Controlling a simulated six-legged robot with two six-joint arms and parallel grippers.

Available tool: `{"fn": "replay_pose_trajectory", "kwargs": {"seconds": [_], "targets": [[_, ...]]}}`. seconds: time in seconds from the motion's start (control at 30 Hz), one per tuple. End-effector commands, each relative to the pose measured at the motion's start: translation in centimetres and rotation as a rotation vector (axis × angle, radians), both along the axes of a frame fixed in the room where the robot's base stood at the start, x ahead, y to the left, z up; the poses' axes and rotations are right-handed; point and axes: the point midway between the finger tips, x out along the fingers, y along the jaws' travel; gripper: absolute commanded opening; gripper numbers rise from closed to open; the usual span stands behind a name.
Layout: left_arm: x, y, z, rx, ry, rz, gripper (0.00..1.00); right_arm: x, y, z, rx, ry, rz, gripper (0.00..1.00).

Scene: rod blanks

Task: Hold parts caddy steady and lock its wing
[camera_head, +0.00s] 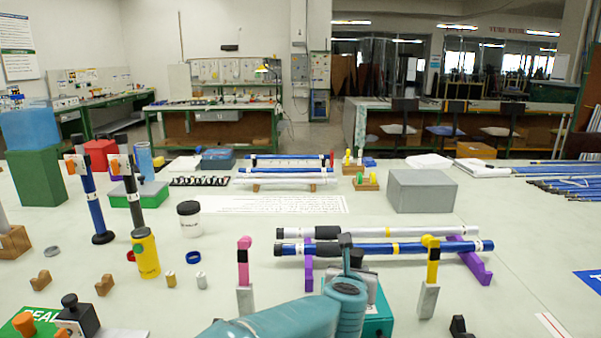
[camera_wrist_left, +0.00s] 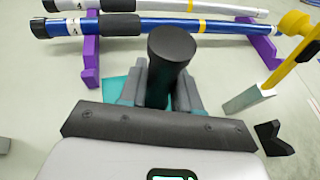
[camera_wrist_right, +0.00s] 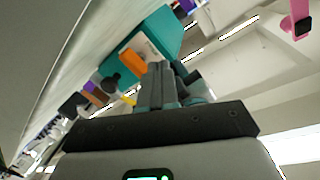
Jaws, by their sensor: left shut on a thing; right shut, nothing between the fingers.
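The parts caddy appears as a teal box (camera_head: 377,328) at the bottom centre of the head view, largely hidden by my left arm. My left gripper (camera_wrist_left: 172,85) is shut on a black round post or handle (camera_wrist_left: 172,50) above teal surfaces. My right gripper (camera_wrist_right: 165,75) is shut and empty, and it is outside the head view. The tilted right wrist view shows a teal body (camera_wrist_right: 160,38) with an orange block (camera_wrist_right: 131,62) beside it, apparently the caddy. A black knob (camera_wrist_right: 110,82) is nearby. I cannot tell the wing's position.
Behind the caddy, a blue rod (camera_head: 400,247) and a silver rod (camera_head: 440,231) lie on purple supports (camera_head: 477,263). A pink-topped post (camera_head: 244,262) and a yellow-topped post (camera_head: 431,265) flank the caddy. A small black piece (camera_head: 459,326) lies right. Cups and cylinders crowd the left.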

Motion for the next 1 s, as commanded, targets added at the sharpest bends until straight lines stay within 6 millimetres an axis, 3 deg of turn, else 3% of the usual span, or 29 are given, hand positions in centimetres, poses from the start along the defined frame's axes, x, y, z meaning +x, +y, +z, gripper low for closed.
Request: {"fn": "replay_pose_trajectory", "kwargs": {"seconds": [0.4, 0.8, 0.83, 0.9, 1.0], "targets": [[0.0, 0.0, 0.0, -0.002, -0.001, -0.001, 0.00, -5.0, -0.2, 0.0, -0.001, 0.000, 0.002, 0.00], [0.0, 0.0, 0.0, -0.002, -0.001, -0.001, 0.00, -5.4, -0.3, 0.0, 0.000, 0.000, 0.001, 0.00], [0.0, 0.0, 0.2, -0.002, -0.003, -0.001, 0.42, -5.4, -0.3, 0.0, 0.000, 0.000, 0.001, 0.00], [0.0, 0.0, 0.1, -0.002, -0.002, -0.001, 0.62, -5.4, -0.3, 0.0, 0.000, 0.000, 0.000, 0.00], [0.0, 0.0, 0.1, -0.002, -0.002, -0.001, 0.62, -5.4, -0.3, 0.0, 0.000, 0.000, 0.000, 0.00]]}}
